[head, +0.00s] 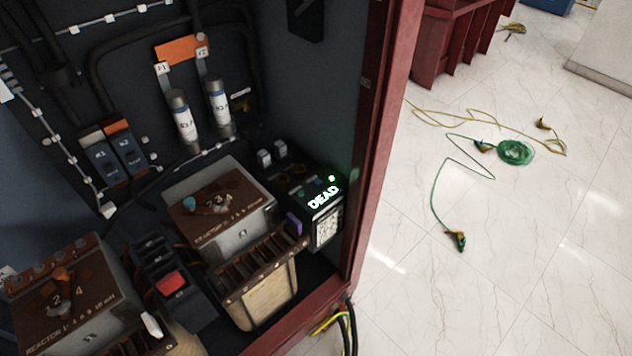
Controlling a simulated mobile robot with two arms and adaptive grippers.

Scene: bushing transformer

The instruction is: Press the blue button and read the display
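A small dark device with a display (323,198) sits at the lower right inside the cabinet, near its right wall. A small green light (331,179) glows just above the text. A pale, finely printed label is on the device's front face. I cannot clearly make out a blue button on this device; its top is dark and its details are too small to tell. Neither of my grippers is in view.
The red cabinet frame (366,150) bounds the device on the right. Reactor 2 (222,210) stands left of it, reactor 1 (68,300) at lower left, with a red-topped switch (172,283) between. A green cable (515,153) lies on the tiled floor outside.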

